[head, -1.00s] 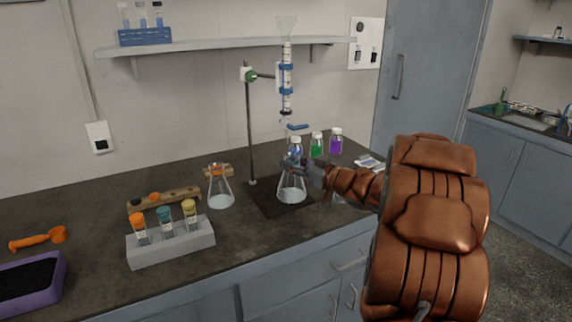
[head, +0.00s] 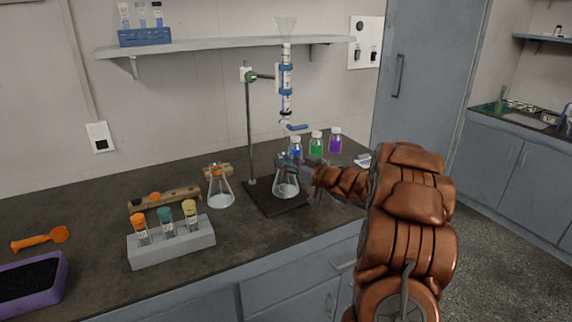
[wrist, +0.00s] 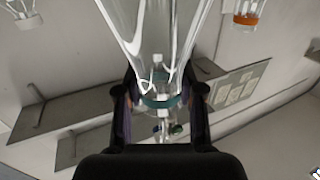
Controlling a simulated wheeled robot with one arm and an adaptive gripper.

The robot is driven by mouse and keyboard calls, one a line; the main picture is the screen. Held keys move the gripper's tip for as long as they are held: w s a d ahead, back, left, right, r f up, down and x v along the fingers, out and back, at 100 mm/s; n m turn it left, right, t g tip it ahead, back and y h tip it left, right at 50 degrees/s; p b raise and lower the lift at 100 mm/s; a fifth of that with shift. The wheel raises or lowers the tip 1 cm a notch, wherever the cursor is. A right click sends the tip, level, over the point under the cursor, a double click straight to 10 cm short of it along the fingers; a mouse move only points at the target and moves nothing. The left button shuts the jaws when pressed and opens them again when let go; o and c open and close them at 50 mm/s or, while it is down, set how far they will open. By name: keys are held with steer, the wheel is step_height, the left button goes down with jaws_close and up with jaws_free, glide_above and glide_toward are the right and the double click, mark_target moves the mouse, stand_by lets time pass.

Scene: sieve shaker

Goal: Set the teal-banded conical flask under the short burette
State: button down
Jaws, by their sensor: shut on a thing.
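The teal-banded conical flask (head: 286,190) is clear glass with a pale liquid low inside. It is upright at the dark stand base (head: 264,203); I cannot tell whether it touches it. My gripper (wrist: 160,103) is shut on its neck, and the teal band (wrist: 163,102) shows between the fingers in the wrist view. In the head view, my gripper (head: 294,168) reaches in from the right and partly hides the neck. The burette (head: 287,78), with blue clamps and a blue stopcock, hangs on the stand above the flask.
An orange-banded flask (head: 220,190) stands left of the stand base. The stand rod (head: 249,135) rises behind. Blue, green (head: 316,145) and purple (head: 335,140) bottles stand behind. A grey tube rack (head: 172,243) is at front left. Bench between rack and base is clear.

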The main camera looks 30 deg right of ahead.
steer(key=shift+f, duration=0.3)
steer(key=shift+f, duration=0.15)
steer(key=c, duration=0.7)
jaws_free()
steer(key=b+v, duration=0.1)
steer(key=v, duration=1.1)
